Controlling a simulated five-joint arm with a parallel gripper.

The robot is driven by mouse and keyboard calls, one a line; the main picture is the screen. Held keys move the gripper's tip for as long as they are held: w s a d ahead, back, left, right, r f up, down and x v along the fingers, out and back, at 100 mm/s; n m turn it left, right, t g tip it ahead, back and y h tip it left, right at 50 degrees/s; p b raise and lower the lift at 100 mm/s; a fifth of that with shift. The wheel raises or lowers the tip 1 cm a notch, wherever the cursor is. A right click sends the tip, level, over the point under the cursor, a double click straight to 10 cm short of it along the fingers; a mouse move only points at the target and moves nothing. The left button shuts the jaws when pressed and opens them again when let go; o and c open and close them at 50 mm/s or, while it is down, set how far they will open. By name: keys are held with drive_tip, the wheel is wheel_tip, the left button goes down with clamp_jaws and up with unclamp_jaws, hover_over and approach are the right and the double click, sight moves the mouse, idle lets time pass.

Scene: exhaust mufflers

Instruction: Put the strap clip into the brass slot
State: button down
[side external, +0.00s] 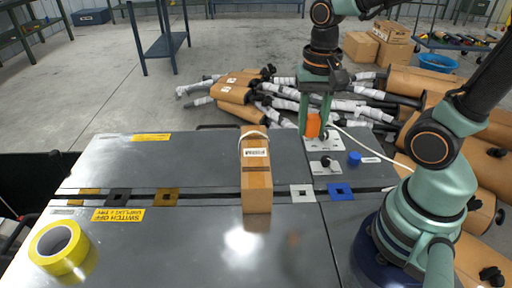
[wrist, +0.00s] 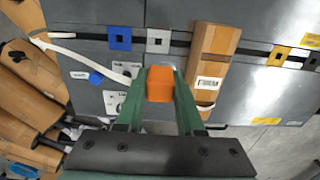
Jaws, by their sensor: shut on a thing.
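My gripper (side external: 315,118) is shut on the orange strap clip (side external: 313,126), a small block held between two green fingers above the right side of the bench. In the wrist view the clip (wrist: 160,84) sits between the fingertips of my gripper (wrist: 160,78). The brass slot (side external: 166,197) is a gold square with a dark opening, in the slot row left of the cardboard box. It also shows at the right in the wrist view (wrist: 281,57). My gripper is well to the right of it and apart from it in the side view.
A tall cardboard box (side external: 257,185) stands between my gripper and the brass slot. Silver (side external: 303,194) and blue (side external: 341,192) squares lie to its right, a black square (side external: 118,197) far left. Yellow tape (side external: 60,249) is at front left. A blue knob (side external: 354,158) is near my gripper.

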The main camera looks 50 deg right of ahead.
drive_tip(key=w+a+f, duration=0.6)
drive_tip(key=w+a, duration=0.6)
drive_tip(key=w+a+f, duration=0.6)
drive_tip(key=w+a, duration=0.6)
drive_tip(key=shift+w+a+f, duration=0.15)
drive_tip(key=shift+a+f, duration=0.1)
drive_tip(key=shift+f, duration=0.05)
idle(0.4)
drive_tip(key=shift+f, duration=0.1)
drive_tip(key=shift+f, duration=2.3)
drive_tip(key=shift+f, duration=0.45)
idle(0.5)
drive_tip(key=shift+c, duration=2.2)
unclamp_jaws()
